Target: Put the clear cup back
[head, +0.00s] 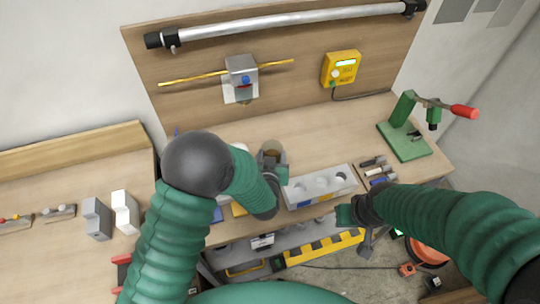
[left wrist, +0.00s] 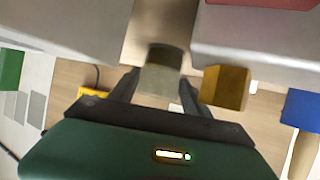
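The clear cup (head: 272,147) is a small see-through cup with a brownish tint, above the workbench at mid-picture. In the left wrist view the cup (left wrist: 162,72) looks grey and sits between the two fingers. My left gripper (head: 272,158) has a finger on each side of the cup and appears shut on it; the gripper also shows in the left wrist view (left wrist: 160,88). A pale block with round holes (head: 320,186) stands just right of the left gripper. My right gripper (head: 346,214) is by the bench's front edge, below that block; its fingers are not clear.
A green press stand with a red handle (head: 406,140) is at the bench's right. Small tools (head: 376,171) lie beside the holed block. A yellow meter (head: 341,68) hangs on the back panel. Pale blocks (head: 124,211) stand at left. The bench behind the holed block is clear.

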